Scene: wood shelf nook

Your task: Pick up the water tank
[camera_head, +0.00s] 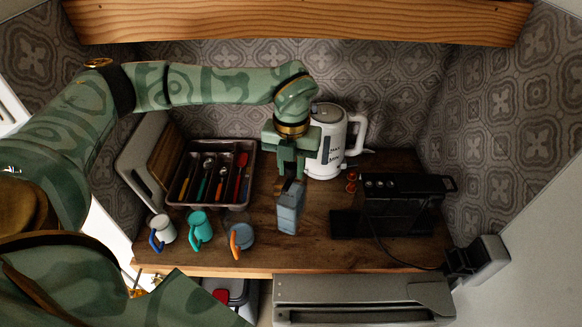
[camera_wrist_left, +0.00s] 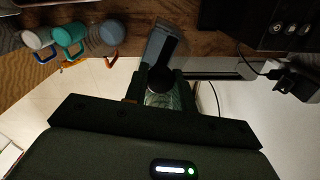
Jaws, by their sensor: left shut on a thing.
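The water tank (camera_head: 288,212) is a narrow, grey-blue, see-through box. It hangs upright below my left gripper (camera_head: 290,181), near the middle of the wooden counter. My left gripper is shut on its upper end. In the left wrist view the tank (camera_wrist_left: 163,45) sticks out beyond the fingers, which partly hide its near end. I cannot tell whether its bottom touches the counter. My right gripper is not in view.
A black coffee machine (camera_head: 400,212) stands to the right, with a cable. A white kettle (camera_head: 327,150) stands behind. A cutlery tray (camera_head: 178,190) and several mugs, one teal (camera_head: 201,229), are on the left. A wooden shelf (camera_head: 300,20) spans above.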

